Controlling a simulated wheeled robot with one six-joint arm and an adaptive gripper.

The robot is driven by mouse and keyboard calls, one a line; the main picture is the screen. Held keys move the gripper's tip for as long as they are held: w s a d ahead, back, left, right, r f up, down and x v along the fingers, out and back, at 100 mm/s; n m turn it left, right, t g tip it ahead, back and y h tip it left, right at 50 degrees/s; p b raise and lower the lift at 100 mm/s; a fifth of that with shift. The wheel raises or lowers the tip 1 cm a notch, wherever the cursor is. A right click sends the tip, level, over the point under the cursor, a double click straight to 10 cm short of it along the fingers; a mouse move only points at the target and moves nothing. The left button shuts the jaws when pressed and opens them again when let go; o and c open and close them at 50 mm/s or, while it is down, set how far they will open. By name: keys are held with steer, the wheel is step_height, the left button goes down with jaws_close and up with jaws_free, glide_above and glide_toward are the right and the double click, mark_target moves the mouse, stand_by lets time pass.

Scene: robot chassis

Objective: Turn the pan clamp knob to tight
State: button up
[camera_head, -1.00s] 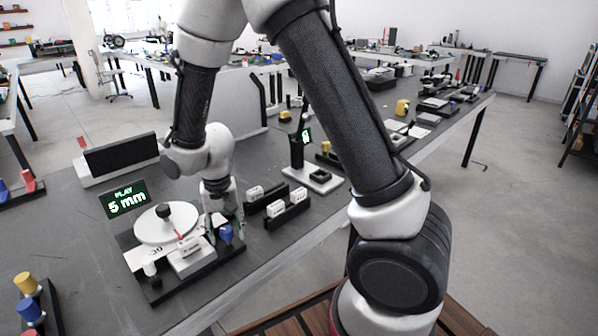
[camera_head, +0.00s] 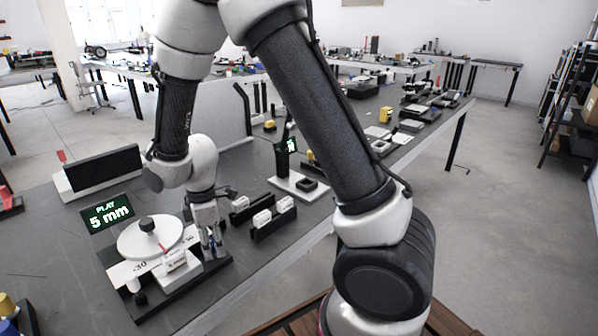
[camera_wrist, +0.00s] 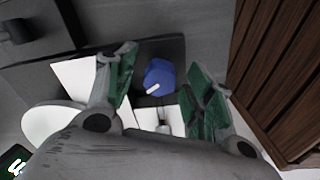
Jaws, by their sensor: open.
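The blue knob (camera_wrist: 158,76) with a white pointer bar sits at the edge of a black base in the wrist view. It stands between the two green-padded fingers of my open gripper (camera_wrist: 162,66), with a gap visible on both sides. In the head view my gripper (camera_head: 211,236) points down at the right end of the device, and its fingers mostly hide the knob. The device has a white round plate (camera_head: 150,238) with a black centre knob, and a red pointer on a white block. Its screen (camera_head: 107,213) reads "PLAY 5 mm".
Black holders with white blocks (camera_head: 272,220) stand right of my gripper. A stand with a small screen (camera_head: 287,146) is behind them. A black panel on a white base (camera_head: 103,169) is at the back left. The table's front edge runs close to the device.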

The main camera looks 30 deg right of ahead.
mark_target(212, 242)
steer(key=n, duration=0.9)
steer(key=shift+n, duration=0.3)
step_height(212, 242, up, 8)
steer(key=shift+r, duration=0.1)
steer(key=m, duration=0.2)
steer(key=s+m, duration=0.1)
steer(key=shift+d+f+g, duration=0.25)
steer(key=shift+d+g, duration=0.05)
steer(key=s+d+r+m+t, duration=0.1)
steer(key=s+d+r+m, duration=1.2)
steer(key=d+m, duration=0.3)
steer(key=shift+d+r+m+t, duration=0.35)
steer(key=shift+r+m, duration=0.1)
steer(key=shift+m, duration=1.45)
